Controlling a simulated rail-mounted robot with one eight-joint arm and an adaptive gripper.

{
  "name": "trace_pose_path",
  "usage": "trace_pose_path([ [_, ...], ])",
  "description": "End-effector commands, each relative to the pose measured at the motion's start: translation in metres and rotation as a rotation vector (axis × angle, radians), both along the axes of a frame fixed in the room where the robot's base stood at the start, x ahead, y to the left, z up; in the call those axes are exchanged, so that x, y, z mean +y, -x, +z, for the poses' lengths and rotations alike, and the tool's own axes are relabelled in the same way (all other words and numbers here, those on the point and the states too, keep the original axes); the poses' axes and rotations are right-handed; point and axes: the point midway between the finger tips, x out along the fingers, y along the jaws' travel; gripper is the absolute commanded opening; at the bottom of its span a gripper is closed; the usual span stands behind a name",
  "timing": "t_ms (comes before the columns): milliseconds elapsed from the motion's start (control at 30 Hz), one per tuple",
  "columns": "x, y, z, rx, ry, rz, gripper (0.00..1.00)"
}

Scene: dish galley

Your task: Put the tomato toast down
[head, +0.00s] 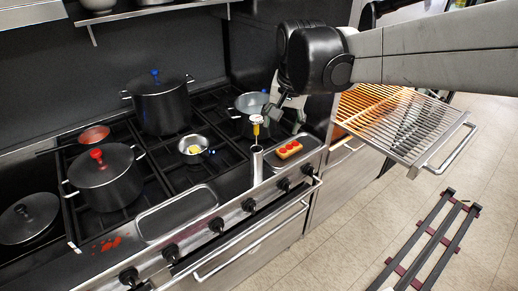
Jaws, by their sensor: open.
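The tomato toast (289,149), a slice with red tomato rounds on top, lies on a shallow metal tray (305,153) at the right end of the stove's front ledge. My gripper (277,114) is above and a little behind the toast, pointing down, apart from it. It is open and seems empty. My arm comes in from the right and partly hides the fingers.
A steel cylinder (257,166) stands left of the toast, with a yellow-and-white item (256,124) just above or behind it. Several pots, including a tall black pot (160,103), fill the stove. An empty tray (177,212) lies front left. A wire rack (402,117) juts out right.

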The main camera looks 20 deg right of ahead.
Motion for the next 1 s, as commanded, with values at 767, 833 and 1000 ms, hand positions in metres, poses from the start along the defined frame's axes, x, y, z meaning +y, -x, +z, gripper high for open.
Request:
trace_pose_path([
  [767,0.063,0.158,-0.03,-0.262,0.222,0.521,0.5],
  [833,0.064,0.161,-0.032,-0.267,0.228,0.532,0.5],
  [1000,0.064,0.161,-0.033,-0.271,0.231,0.538,0.5],
])
